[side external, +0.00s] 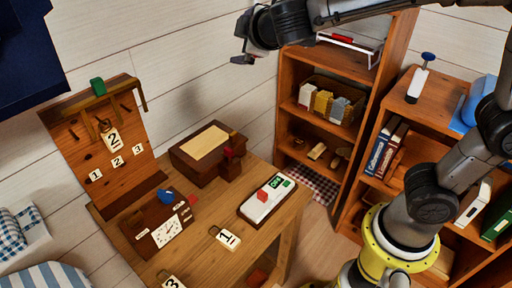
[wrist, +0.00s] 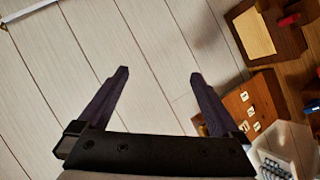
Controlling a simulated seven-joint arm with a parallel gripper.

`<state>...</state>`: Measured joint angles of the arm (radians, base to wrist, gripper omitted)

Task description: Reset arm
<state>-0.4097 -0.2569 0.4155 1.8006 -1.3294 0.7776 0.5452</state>
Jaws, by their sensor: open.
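My gripper (wrist: 158,74) is open and empty in the wrist view, its two dark fingers spread apart against the white plank wall. In the side external view my gripper (side external: 241,57) is raised high at the top centre, in front of the wall and left of the tall shelf, well above the desk. It touches nothing that I can see. My arm reaches up from the yellow base at the lower right and across the top.
The wooden desk (side external: 213,240) holds a tag numbered 1 (side external: 228,239), a white tray (side external: 251,208), a brown box (side external: 186,165) and a clock panel (side external: 145,238). A pegboard (side external: 81,151) with number tags stands behind. The tall shelf (side external: 290,95) and low bookcase (side external: 385,120) stand right.

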